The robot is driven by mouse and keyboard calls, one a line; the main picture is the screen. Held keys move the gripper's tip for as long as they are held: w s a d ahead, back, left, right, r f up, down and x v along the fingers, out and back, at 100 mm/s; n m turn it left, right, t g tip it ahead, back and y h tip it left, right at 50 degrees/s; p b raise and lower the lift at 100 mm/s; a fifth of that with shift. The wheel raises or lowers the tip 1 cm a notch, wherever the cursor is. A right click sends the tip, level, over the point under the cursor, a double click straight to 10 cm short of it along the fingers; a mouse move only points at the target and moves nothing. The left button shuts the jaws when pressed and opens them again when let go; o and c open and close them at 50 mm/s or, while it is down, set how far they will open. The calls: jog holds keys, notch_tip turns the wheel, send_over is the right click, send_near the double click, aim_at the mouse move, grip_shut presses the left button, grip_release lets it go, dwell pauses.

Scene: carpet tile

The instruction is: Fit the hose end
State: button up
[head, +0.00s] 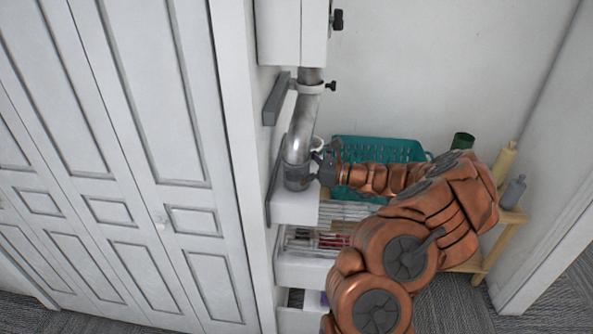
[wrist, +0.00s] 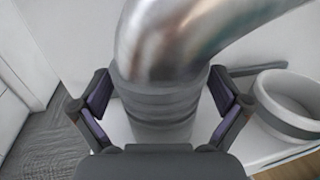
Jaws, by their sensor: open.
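A shiny silver hose (head: 303,122) bends down from a white wall cabinet to a dark grey ribbed cuff (head: 297,180) at its lower end. In the wrist view the silver hose (wrist: 180,40) enters the top of the grey cuff (wrist: 160,106), which looks upright over a white surface. Whether the cuff is seated on anything is hidden. My gripper (head: 318,168) is at the cuff's right side in the head view. In the wrist view my gripper (wrist: 160,102) is open, with one finger on each side of the cuff and a small gap at each.
A clamp ring (head: 309,87) surrounds the upper hose. White drawers (head: 300,270) stand below. A teal basket (head: 378,150) and bottles (head: 506,160) are on a wooden shelf at right. White closet doors (head: 130,150) fill the left.

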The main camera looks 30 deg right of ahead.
jog(key=c, duration=1.2)
